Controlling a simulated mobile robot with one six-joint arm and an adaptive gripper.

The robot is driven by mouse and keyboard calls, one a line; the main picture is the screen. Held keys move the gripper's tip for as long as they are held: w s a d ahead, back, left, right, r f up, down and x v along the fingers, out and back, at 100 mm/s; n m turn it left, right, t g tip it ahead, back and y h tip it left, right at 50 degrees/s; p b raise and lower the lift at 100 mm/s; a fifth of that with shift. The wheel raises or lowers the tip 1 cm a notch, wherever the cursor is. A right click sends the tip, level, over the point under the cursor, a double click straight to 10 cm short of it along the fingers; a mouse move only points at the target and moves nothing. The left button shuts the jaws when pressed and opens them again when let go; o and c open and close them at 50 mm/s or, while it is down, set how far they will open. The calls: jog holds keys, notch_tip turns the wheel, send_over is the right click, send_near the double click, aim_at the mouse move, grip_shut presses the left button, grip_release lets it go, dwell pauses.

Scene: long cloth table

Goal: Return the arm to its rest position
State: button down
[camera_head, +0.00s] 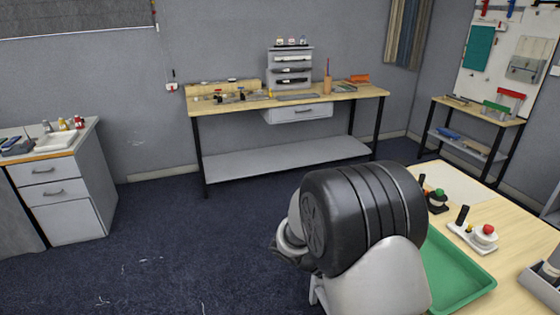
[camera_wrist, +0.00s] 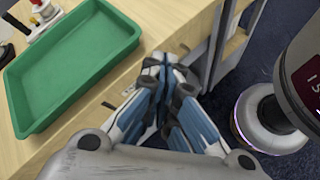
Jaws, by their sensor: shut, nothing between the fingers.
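My arm fills the lower middle of the head view, folded up beside the near wooden table (camera_head: 522,222). My gripper (camera_wrist: 163,64) shows in the wrist view with its blue-and-grey fingers together at the tips and nothing between them. It points past the edge of the table. In the head view the gripper cannot be made out behind the arm. A green tray (camera_wrist: 75,62) lies on the table to the left of the gripper in the wrist view, apart from it. In the head view the arm partly covers the tray (camera_head: 462,268).
On the near table, a white base with a red-topped part (camera_head: 484,236) and a black-handled item (camera_head: 437,197) stand behind the tray. A long workbench (camera_head: 290,100) stands at the back wall, a cabinet (camera_head: 62,190) at left. The dark floor (camera_head: 190,240) between is clear.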

jog(key=s+a+r+m+t+y, duration=0.3)
jog(key=s+a+r+m+y, duration=0.1)
jog(key=s+r, duration=0.3)
jog(key=s+a+r+m+t+y, duration=0.4)
jog(key=s+r+y, duration=0.3)
jog(key=s, duration=0.5)
jog(key=shift+r+m, duration=0.65)
jog(key=shift+m, duration=0.25)
